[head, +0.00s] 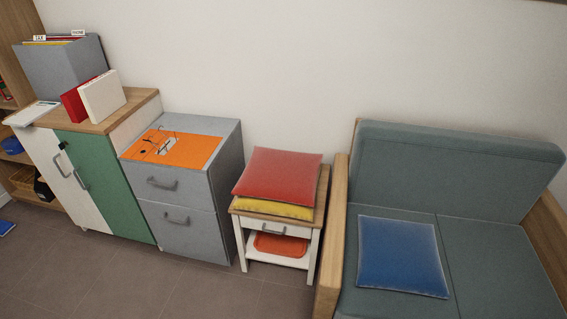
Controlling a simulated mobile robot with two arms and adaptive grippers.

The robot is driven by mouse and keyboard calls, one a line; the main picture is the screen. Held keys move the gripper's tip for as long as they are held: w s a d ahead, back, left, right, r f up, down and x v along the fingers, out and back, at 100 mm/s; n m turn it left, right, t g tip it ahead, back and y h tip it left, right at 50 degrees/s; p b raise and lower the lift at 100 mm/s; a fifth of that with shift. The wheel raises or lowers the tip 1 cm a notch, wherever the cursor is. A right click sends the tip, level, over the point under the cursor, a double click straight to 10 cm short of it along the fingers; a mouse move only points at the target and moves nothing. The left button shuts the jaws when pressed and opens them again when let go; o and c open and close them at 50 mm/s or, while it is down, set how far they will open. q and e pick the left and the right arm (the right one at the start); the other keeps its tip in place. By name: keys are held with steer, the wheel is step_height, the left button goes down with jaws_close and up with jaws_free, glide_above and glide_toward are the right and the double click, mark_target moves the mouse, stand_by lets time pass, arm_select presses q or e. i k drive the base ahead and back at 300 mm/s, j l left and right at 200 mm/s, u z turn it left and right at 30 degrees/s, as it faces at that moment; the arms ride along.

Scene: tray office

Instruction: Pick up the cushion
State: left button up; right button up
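A red cushion (279,175) lies on top of a yellow cushion (274,208) on a small side table with a wooden top and white frame (316,217). Only the front edge of the yellow cushion shows. A blue cushion (402,256) lies flat on the left seat of the grey-green sofa (490,240). Neither of my grippers is in the head view.
A grey drawer cabinet (190,230) with an orange mat (205,150) stands left of the side table. A green and white cupboard (112,182) is further left. An orange tray (281,244) sits on the side table's lower shelf. Floor in front is clear.

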mark_target(274, 175)
steer(key=i+j+z, duration=0.1)
steer(key=j, duration=0.2)
steer(key=i+j+z, duration=0.15)
steer(key=j, duration=0.2)
steer(key=i+j+z, duration=0.1)
steer(key=j, duration=0.25)
steer(key=i+j+z, duration=0.15)
steer(key=j, duration=0.2)
